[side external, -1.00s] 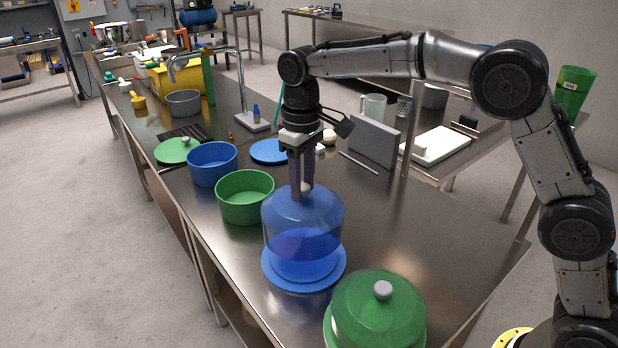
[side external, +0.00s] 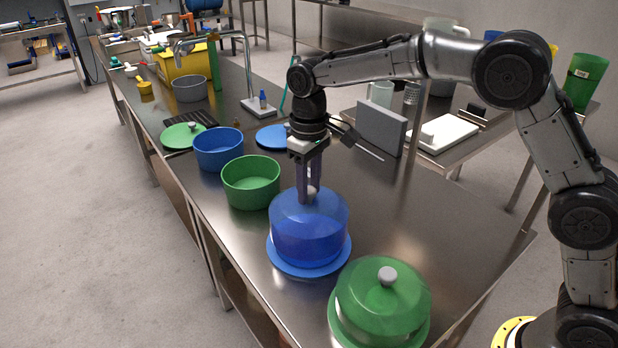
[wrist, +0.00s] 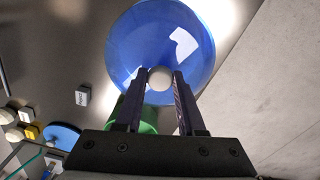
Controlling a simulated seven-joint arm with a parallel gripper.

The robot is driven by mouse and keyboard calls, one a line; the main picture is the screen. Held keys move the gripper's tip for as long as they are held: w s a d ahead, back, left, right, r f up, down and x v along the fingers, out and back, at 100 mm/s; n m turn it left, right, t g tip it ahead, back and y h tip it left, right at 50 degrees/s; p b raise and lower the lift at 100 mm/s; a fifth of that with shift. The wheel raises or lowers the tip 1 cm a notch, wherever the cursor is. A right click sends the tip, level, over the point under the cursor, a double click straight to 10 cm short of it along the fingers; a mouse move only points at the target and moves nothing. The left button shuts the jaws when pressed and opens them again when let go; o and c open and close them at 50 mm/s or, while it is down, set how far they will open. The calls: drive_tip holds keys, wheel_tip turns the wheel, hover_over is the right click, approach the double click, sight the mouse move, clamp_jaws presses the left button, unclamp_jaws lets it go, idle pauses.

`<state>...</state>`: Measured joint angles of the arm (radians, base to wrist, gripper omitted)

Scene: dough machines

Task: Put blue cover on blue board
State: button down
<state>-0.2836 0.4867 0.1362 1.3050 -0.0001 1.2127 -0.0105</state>
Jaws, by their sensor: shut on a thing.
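The blue cover (side external: 309,228) is a see-through dome with a pale knob on top. It sits upright over the blue board (side external: 283,266), whose rim shows all round its lower edge. I cannot tell for sure whether the cover's edge touches the board. My gripper (side external: 310,190) points straight down and is shut on the cover's knob. In the wrist view the dome (wrist: 160,35) fills the top middle, and the knob (wrist: 160,78) sits between the two fingers. The board is hidden there under the dome.
A green cover (side external: 380,305) on a green board stands close in front on the right. A green pot (side external: 251,183) and a blue pot (side external: 218,150) stand behind on the left. The steel table (side external: 430,210) is clear to the right.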

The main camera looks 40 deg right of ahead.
drive_tip(key=shift+f, duration=1.8)
drive_tip(key=shift+c, duration=2.2)
unclamp_jaws()
wheel_tip(320, 180, up, 14)
drive_tip(key=shift+f, duration=0.1)
